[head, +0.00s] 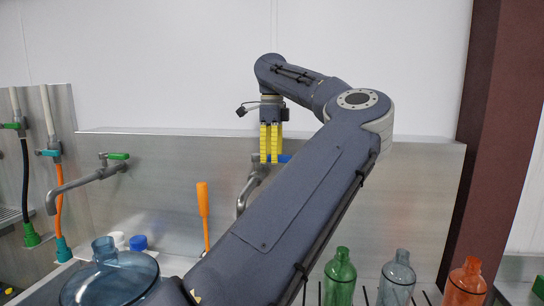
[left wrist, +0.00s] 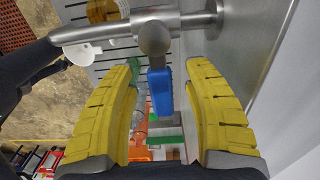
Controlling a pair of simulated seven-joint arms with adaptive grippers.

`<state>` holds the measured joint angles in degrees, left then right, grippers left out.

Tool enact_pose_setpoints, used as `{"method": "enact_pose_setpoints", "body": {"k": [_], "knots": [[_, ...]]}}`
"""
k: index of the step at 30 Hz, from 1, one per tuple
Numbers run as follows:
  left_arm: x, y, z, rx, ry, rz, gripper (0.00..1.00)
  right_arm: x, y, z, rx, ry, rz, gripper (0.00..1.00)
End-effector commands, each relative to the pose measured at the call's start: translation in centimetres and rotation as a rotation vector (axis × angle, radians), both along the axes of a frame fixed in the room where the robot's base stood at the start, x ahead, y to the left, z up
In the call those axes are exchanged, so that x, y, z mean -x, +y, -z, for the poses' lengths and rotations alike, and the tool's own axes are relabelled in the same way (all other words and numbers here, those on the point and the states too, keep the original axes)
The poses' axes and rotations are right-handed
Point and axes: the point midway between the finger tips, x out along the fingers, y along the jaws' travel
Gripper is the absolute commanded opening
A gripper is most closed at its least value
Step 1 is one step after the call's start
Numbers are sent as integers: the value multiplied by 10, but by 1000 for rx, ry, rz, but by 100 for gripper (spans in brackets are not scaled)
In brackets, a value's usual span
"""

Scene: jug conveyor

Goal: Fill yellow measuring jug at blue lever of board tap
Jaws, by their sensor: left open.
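My left gripper (head: 271,143) has yellow fingers pointing down at the blue lever (head: 285,158) of the board tap (head: 252,182), whose lower part my arm partly hides in the head view. In the left wrist view the open yellow fingers (left wrist: 162,68) stand on either side of the blue lever (left wrist: 160,95), with a gap to each side. The lever hangs from the round knob of the metal tap (left wrist: 185,22). My right gripper is in neither view.
Another tap with a green lever (head: 118,156) is on the left. An orange handle (head: 204,212) stands upright near the board. A large blue see-through vessel (head: 110,280) is at the front left. Green (head: 340,278), clear (head: 397,280) and orange (head: 466,283) bottles stand at the right.

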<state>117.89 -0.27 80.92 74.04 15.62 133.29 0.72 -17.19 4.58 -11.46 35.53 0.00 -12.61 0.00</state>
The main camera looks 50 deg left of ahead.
Motion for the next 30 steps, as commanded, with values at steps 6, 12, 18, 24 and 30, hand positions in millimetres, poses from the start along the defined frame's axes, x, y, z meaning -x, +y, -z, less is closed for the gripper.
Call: {"method": "enact_pose_setpoints", "body": {"k": [6,12,18,24,30], "knots": [[0,0,0,0,0,0,50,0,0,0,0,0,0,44],[0,0,0,0,0,0,26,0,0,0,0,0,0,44],[0,0,0,0,0,0,3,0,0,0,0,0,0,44],[0,0,0,1,1,0,0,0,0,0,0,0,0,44],[0,0,0,1,1,-1,0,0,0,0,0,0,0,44]]}}
